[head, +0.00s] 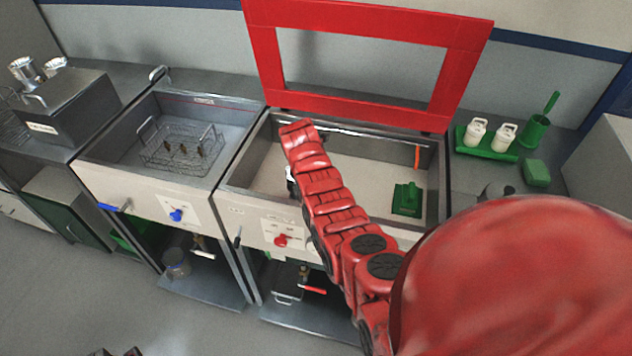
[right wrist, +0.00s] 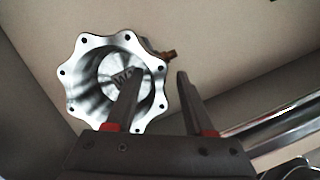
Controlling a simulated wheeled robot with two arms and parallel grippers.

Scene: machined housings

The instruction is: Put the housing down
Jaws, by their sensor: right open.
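The housing (right wrist: 74,72) is a bright metal piece with a scalloped flange, bolt holes and a round hollow, seen in the right wrist view against a pale basin floor. A small brass-coloured fitting (right wrist: 168,55) shows at its right side. My right gripper (right wrist: 160,72) is open. Its left finger overlaps the hollow and its right finger is outside the flange, with a gap to the rim. I cannot tell how deep the left finger is. In the head view my right arm reaches into the right basin (head: 434,185) and hides most of the gripper and housing.
A red frame lid (head: 375,20) stands raised behind the right basin. A green tool (head: 407,199) lies on the basin's right side. The left basin holds a wire basket (head: 180,150). A green tray with white bottles (head: 488,148) stands on the right counter.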

